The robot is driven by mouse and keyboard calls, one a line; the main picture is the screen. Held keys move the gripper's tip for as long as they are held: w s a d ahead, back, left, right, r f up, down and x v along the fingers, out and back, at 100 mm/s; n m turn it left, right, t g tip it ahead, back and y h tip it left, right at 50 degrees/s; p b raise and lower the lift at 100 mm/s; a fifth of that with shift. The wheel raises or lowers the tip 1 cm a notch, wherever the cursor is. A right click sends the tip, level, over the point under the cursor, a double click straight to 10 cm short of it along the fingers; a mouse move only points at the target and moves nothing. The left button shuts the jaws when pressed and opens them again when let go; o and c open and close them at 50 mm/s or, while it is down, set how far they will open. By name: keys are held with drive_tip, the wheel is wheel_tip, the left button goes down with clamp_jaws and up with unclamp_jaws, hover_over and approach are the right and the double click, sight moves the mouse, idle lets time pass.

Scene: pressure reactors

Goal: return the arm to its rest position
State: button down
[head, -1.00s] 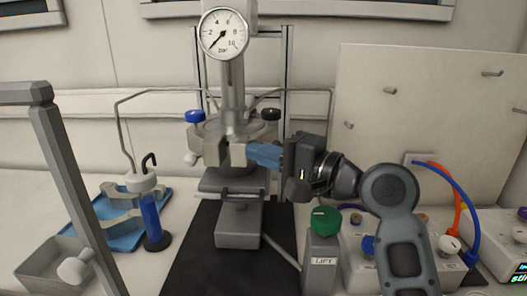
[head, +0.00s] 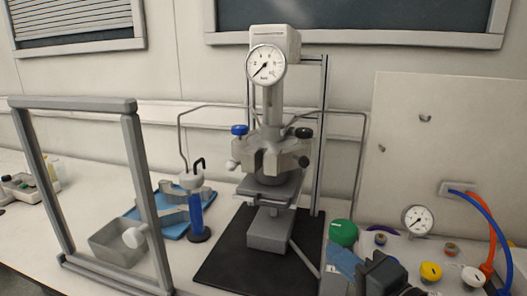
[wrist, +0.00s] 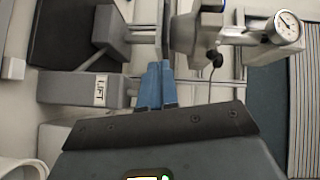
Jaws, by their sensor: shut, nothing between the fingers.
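My gripper (head: 343,262) shows at the bottom right of the head view, with its blue fingers beside the green knob (head: 343,232). In the wrist view the blue fingers (wrist: 157,84) are together with nothing between them. The pressure reactor (head: 270,155) stands at the centre of the head view, with a round gauge (head: 266,64) on top and a blue-handled valve (head: 239,131) at its left. My gripper is apart from the reactor, in front of it and to its right. Most of my arm is outside the head view.
A grey frame (head: 75,103) stands at the left. A control box with a yellow knob (head: 431,272), a gauge (head: 418,220) and hoses is at the right. The black mat's front is clear.

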drive_tip(key=s+d+f+n+h, duration=0.1)
drive_tip(key=s+d+f+h, duration=0.1)
drive_tip(key=s+f, duration=0.35)
drive_tip(key=s+d+f+n+h, duration=0.1)
drive_tip(key=s+d+f+h, duration=0.1)
drive_tip(key=s, duration=0.6)
drive_tip(key=s+d+f+n+h, duration=0.1)
drive_tip(key=s+d+f+h, duration=0.1)
drive_tip(key=s+f, duration=0.35)
drive_tip(key=s+r+n, duration=0.3)
drive_tip(key=s, duration=0.7)
drive_tip(key=s+d+r+n+h, duration=0.1)
drive_tip(key=s+r+n, duration=0.2)
drive_tip(key=s, duration=0.7)
drive_tip(key=shift+s+r+n, duration=0.2)
drive_tip(key=shift+s+n, duration=0.1)
drive_tip(key=shift+n, duration=0.5)
drive_tip(key=c, duration=1.8)
unclamp_jaws()
drive_tip(key=shift+d, duration=0.1)
